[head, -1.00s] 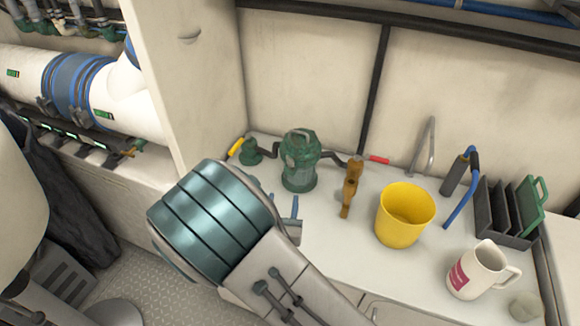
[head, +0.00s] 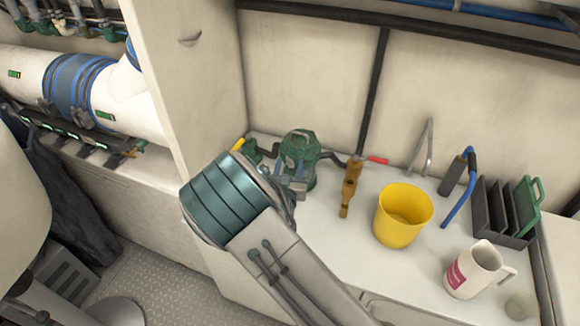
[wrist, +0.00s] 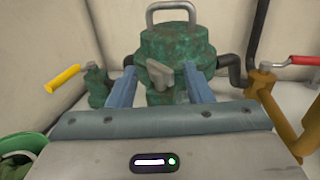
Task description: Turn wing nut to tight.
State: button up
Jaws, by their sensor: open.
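The green strainer housing (head: 301,152) stands at the back of the white counter, with a domed lid and a grey bail handle (wrist: 173,8) on top in the wrist view. A grey wing nut (wrist: 160,75) shows on its front, just below the lid. My gripper (wrist: 158,76) is open, with its two blue-grey fingers on either side of the wing nut in the picture. I cannot tell whether either finger touches it. In the head view my gripper (head: 292,183) is at the front of the housing, and my wrist hides the housing's lower left and the wing nut.
A yellow-handled valve (wrist: 64,79) is left of the housing, and a bronze valve with a red handle (head: 378,160) is right. A yellow bucket (head: 400,230), white mug (head: 474,272) and dark rack (head: 495,219) stand farther right. Open counter lies before the bronze valve.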

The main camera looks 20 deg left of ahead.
jog(key=shift+c, duration=0.4)
grip_shut()
jog(key=shift+d, duration=0.1)
jog(key=shift+h, duration=0.3)
jog(key=shift+a+m+h, duration=0.2)
jog(key=shift+m+h, duration=0.2)
jog(key=m+h, duration=0.1)
jog(key=h, duration=0.1)
jog(key=m+h, duration=0.1)
jog(key=h, duration=0.1)
jog(key=shift+a+m+b, duration=0.2)
jog(key=shift+m+b, duration=0.1)
jog(key=shift+a+m+g+h+b, duration=0.15)
jog(key=shift+m+g+h+b, duration=0.3)
jog(key=shift+m+h, duration=0.85)
jog(key=shift+a+m+g+h+b, duration=0.2)
jog(key=shift+m+g+h, duration=0.5)
jog(key=shift+h, duration=1.1)
jog(key=shift+w, duration=0.1)
